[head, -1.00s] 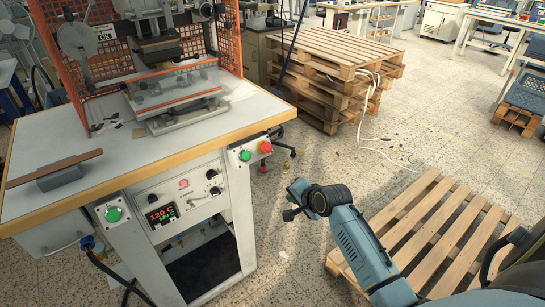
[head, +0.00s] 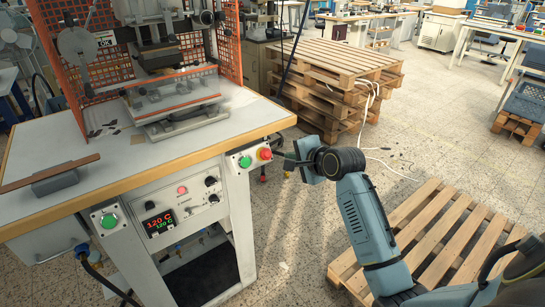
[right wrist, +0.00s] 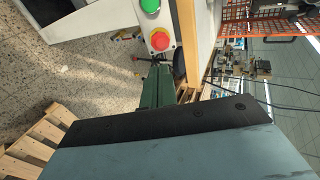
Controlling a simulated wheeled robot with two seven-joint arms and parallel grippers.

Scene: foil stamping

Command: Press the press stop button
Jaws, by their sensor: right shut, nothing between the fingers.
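The red stop button (head: 264,154) sits beside a green button (head: 245,162) on a small box at the press table's right front corner. In the right wrist view the red button (right wrist: 160,40) shows a yellowish ring, and the green button (right wrist: 150,5) is at the top edge. My right gripper (head: 286,158) is shut and empty, just right of the red button with its tip pointing at it. In the right wrist view the narrow gripper (right wrist: 157,82) ends just below the button, with a small gap apparent. My left gripper is not in view.
The press table (head: 150,165) has a wooden front edge and an orange mesh guard (head: 228,45). Another green button (head: 109,221) is on its left front. Stacked pallets (head: 335,75) stand behind my right arm, and one pallet (head: 440,230) lies on the floor at right.

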